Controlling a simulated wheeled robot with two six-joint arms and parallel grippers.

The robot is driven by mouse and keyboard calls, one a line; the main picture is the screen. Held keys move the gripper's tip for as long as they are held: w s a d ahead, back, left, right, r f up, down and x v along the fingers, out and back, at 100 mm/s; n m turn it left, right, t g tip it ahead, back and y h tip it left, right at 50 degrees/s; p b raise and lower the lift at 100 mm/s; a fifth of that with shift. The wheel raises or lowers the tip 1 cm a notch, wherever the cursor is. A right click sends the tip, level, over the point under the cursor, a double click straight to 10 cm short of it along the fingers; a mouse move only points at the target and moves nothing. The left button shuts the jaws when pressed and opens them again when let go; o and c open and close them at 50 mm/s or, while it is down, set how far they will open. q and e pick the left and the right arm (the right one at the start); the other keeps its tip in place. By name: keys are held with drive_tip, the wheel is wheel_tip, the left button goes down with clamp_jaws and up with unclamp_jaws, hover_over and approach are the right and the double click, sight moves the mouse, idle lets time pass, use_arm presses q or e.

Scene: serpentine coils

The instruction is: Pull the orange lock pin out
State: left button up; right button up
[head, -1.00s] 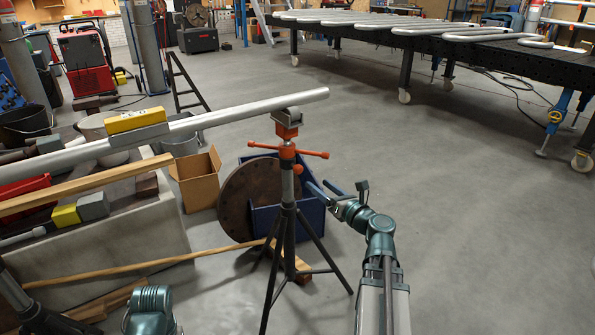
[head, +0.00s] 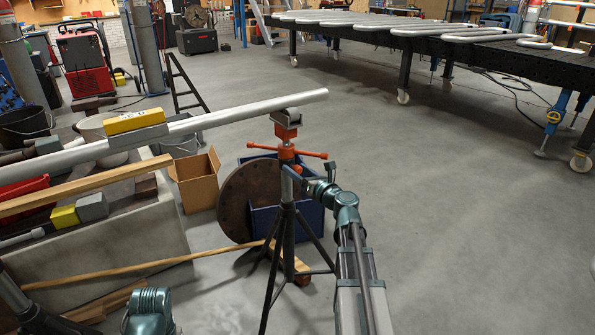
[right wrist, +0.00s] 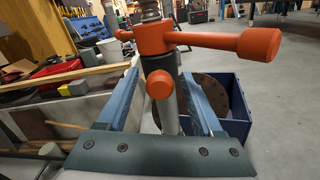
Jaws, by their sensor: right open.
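The orange lock pin (right wrist: 160,84) shows in the right wrist view as a round orange end facing the camera, just below the orange T-handled screw collar (right wrist: 154,38). In the head view the pin (head: 298,169) is small, on the black tripod pipe stand (head: 288,222). My right gripper (right wrist: 160,73) is open, its two blue fingers apart on either side of the pin and the stand's grey post. I cannot tell whether the fingers touch anything. In the head view the right gripper (head: 300,178) is at the stand, just below the collar.
A long silver pipe (head: 240,108) rests on the stand's head, with a yellow level (head: 134,121) on it. A blue bin (head: 313,220) and a round brown disc (head: 240,205) are behind the stand. A cardboard box (head: 196,185) is to the left.

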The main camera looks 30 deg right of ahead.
drive_tip(key=shift+c, duration=0.3)
clamp_jaws()
idle(0.7)
